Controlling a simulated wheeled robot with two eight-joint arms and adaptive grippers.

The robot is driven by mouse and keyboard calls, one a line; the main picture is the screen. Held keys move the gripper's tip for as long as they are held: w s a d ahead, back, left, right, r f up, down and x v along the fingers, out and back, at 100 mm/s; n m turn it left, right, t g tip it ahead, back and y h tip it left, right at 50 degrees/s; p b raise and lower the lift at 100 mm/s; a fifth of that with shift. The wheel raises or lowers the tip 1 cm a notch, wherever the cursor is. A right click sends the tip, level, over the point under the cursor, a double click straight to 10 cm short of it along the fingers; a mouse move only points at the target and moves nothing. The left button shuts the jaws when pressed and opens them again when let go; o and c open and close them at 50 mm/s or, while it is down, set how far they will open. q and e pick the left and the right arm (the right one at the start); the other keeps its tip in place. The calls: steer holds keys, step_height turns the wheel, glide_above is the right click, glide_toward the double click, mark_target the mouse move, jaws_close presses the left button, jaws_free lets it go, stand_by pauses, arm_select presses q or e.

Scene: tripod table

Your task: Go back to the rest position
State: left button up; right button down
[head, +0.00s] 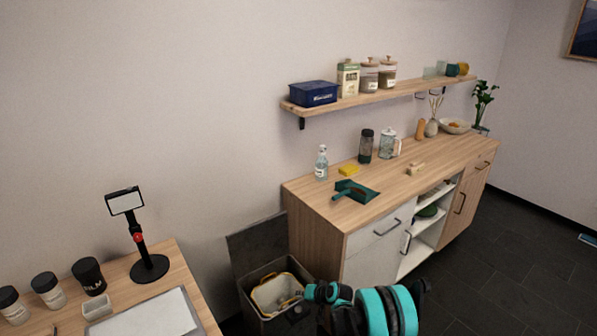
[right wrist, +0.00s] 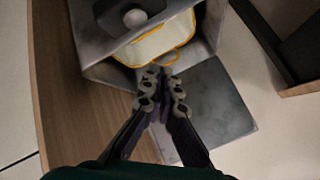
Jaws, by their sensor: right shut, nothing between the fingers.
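My right gripper (head: 288,302) is shut and empty at the end of my teal and black arm, low in the middle of the head view. It is in front of the open grey bin (head: 255,312). In the right wrist view the right gripper (right wrist: 160,78) has its fingertips together, with the bin (right wrist: 92,75) just beyond them. A white container with a yellow rim (head: 272,291) sits inside the bin and also shows in the right wrist view (right wrist: 160,42). My left gripper is not in view.
A wooden cabinet (head: 325,212) stands right of the bin, with a dustpan (head: 361,190), a yellow sponge (head: 348,170) and a spray bottle (head: 321,163) on top. A wooden table (head: 160,256) at left holds a phone stand (head: 149,267) and jars.

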steer(key=s+d+r+h, duration=0.1)
steer(key=s+d+r, duration=0.25)
steer(key=r, duration=0.55)
steer(key=s+d+r+h, duration=0.1)
steer(key=s+d+r, duration=0.1)
steer(key=s+r, duration=0.45)
steer(key=s+d+r+h, duration=0.1)
steer(key=s+d+r, duration=0.2)
steer(key=r, duration=0.8)
steer(key=s+d+r+h, duration=0.1)
steer(key=s+d, duration=0.1)
steer(key=s, duration=0.6)
steer(key=s+d+r+h, duration=0.1)
steer(key=s+d, duration=0.2)
steer(key=s, duration=0.6)
steer(key=s+d+r+h, duration=0.1)
steer(key=s+d, duration=0.2)
steer(key=s, duration=0.6)
steer(key=shift+s+d+n, duration=0.15)
steer(key=shift+d+n, duration=0.1)
steer(key=shift+n, duration=0.05)
